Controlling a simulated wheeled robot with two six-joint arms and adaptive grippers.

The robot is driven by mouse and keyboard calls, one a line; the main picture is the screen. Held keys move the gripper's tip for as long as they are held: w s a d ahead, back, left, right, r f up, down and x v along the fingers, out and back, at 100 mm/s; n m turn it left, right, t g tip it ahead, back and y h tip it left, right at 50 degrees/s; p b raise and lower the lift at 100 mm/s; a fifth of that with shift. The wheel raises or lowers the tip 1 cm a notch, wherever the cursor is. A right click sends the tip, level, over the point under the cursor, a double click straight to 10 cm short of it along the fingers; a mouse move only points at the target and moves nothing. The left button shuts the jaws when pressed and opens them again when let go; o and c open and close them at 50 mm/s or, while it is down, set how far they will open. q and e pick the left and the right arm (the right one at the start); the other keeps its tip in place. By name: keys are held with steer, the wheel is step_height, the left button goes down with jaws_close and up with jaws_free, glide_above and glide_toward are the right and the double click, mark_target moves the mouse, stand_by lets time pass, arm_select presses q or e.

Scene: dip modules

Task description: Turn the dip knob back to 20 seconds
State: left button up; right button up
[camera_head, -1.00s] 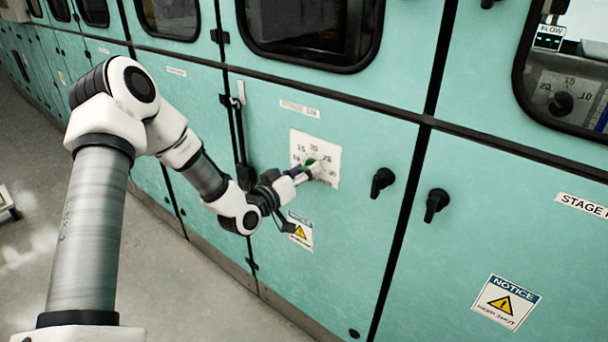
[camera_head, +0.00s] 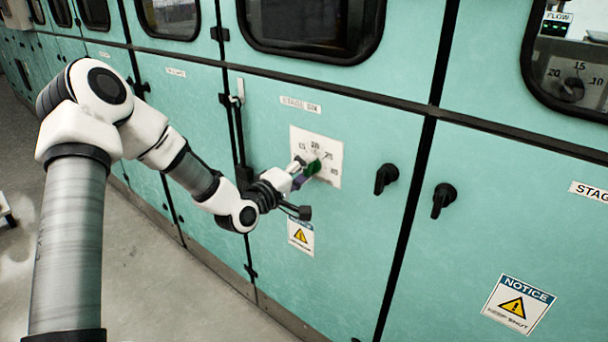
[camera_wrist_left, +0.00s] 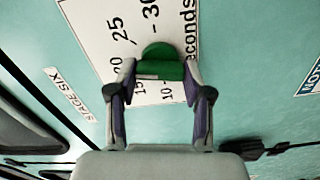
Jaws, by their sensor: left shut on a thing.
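The dip knob (camera_head: 316,166) is green and sits on a white dial plate (camera_head: 329,150) on the teal panel. My left gripper (camera_head: 306,170) is shut on it. In the left wrist view the fingers hold both sides of the knob (camera_wrist_left: 160,68), with the dial plate (camera_wrist_left: 88,18) behind it. The printed numbers run from 10 to 30 with "seconds", and 20 is partly behind a finger. A pale mark shows low on the knob near the left finger. I cannot tell exactly which number the knob points to. My right gripper is not in view.
A "STAGE SIX" label (camera_head: 300,105) is above the dial. A black latch handle (camera_head: 386,178) is to its right, with another (camera_head: 442,199) on the adjoining door. A notice (camera_head: 301,235) is below my left wrist. Dark windows run above, and grey floor is at left.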

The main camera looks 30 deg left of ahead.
arm_select(q)
steer(key=shift+n+b, duration=0.4)
steer(key=shift+n, duration=0.7)
steer(key=o, duration=1.2)
steer(key=shift+c, duration=0.2)
steer(key=shift+s, duration=0.1)
steer(key=s, duration=0.7)
steer(key=shift+a, duration=0.25)
